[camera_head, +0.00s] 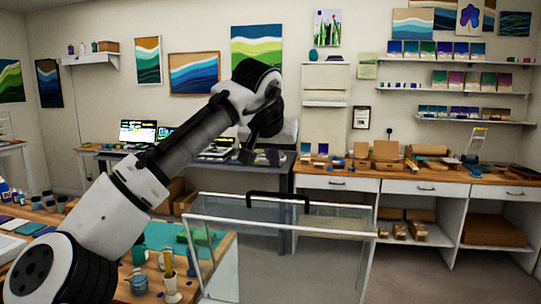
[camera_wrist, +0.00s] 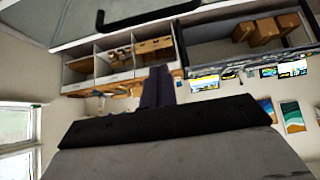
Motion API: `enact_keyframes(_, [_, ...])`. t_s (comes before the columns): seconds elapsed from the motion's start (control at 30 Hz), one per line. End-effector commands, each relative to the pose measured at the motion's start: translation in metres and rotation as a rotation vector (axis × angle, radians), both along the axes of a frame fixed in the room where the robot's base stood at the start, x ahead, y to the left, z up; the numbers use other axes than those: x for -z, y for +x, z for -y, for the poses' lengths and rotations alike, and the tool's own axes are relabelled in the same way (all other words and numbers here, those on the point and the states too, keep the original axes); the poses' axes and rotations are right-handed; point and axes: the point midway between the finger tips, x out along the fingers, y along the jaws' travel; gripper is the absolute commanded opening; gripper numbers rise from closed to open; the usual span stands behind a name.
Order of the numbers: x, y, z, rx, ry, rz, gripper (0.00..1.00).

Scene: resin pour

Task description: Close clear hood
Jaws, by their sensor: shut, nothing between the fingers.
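The clear hood (camera_head: 315,222) has see-through panels in a thin white frame and stands at the lower middle of the head view. Its black bar handle (camera_head: 278,197) is on the far upper edge and also crosses the top of the wrist view (camera_wrist: 147,15). My gripper (camera_head: 252,153) is above the handle and apart from it. In the wrist view my dark fingers (camera_wrist: 158,86) are together and hold nothing.
A workbench (camera_head: 155,292) with cups, bottles and a green mat (camera_head: 165,236) is at the lower left. A desk with laptops (camera_head: 138,131) is behind. A wooden counter (camera_head: 440,182) with boxes runs along the right. The floor right of the hood is clear.

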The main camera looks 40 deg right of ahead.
Motion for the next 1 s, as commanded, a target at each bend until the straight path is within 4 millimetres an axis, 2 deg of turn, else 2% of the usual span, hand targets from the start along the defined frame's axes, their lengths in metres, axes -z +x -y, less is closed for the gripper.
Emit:
enact_keyframes(0.3, [0.051, 0.031, 0.035, -0.001, 0.002, -0.001, 0.0])
enact_keyframes(0.6, [0.062, 0.011, 0.011, 0.001, -0.002, 0.005, 0.0])
enact_keyframes(1.0, [0.066, 0.005, 0.007, 0.001, -0.003, 0.001, 0.0])
